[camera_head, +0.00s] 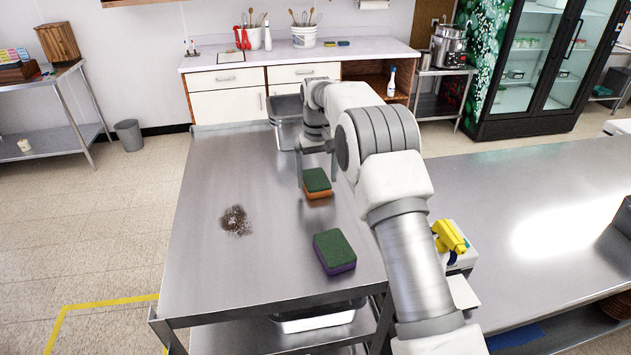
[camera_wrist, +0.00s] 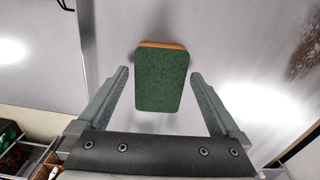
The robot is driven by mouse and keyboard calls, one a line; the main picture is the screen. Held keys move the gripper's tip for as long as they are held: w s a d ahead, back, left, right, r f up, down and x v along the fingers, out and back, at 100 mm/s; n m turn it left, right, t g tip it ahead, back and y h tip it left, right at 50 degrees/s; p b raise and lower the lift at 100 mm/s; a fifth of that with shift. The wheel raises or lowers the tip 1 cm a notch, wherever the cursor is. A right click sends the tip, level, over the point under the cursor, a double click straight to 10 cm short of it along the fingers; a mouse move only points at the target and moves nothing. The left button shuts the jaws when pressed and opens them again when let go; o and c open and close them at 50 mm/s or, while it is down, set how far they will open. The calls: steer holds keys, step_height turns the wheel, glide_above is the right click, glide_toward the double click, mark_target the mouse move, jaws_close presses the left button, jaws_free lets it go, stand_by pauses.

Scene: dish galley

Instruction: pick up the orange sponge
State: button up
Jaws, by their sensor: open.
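The orange sponge (camera_head: 318,194) has a green scouring top and an orange body. It lies on the steel table (camera_head: 210,270), in front of my gripper (camera_head: 317,165) in the head view. In the wrist view the sponge (camera_wrist: 161,80) shows its green top, with a thin orange edge at the far side. My gripper (camera_wrist: 158,95) is open in the wrist view. Its two fingers stand left and right of the sponge's near end, with a gap on each side. The fingers do not visibly touch it. How high they are above the table is hard to tell.
A purple sponge with a green top (camera_head: 334,251) lies nearer on the same table. A brown dirt patch (camera_head: 236,220) is left of the sponges. A grey bin (camera_head: 286,110) stands at the table's far end. A yellow spray bottle (camera_head: 449,238) is to the right of the table.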

mark_target(316, 181)
steer(key=shift+f, duration=0.3)
steer(key=c, duration=1.2)
steer(key=shift+o, duration=0.2)
steer(key=shift+r, duration=0.15)
steer(key=r, duration=0.2)
steer(key=r+b, duration=0.1)
steer(key=r, duration=0.1)
steer(key=shift+s+a, duration=0.1)
steer(key=shift+a, duration=0.1)
steer(key=s+a+r+b, duration=0.1)
steer(key=s+a+r, duration=0.5)
steer(key=a, duration=0.3)
steer(key=shift+a+r, duration=0.3)
steer(key=shift+r, duration=0.1)
steer(key=o, duration=0.6)
steer(key=c, duration=0.5)
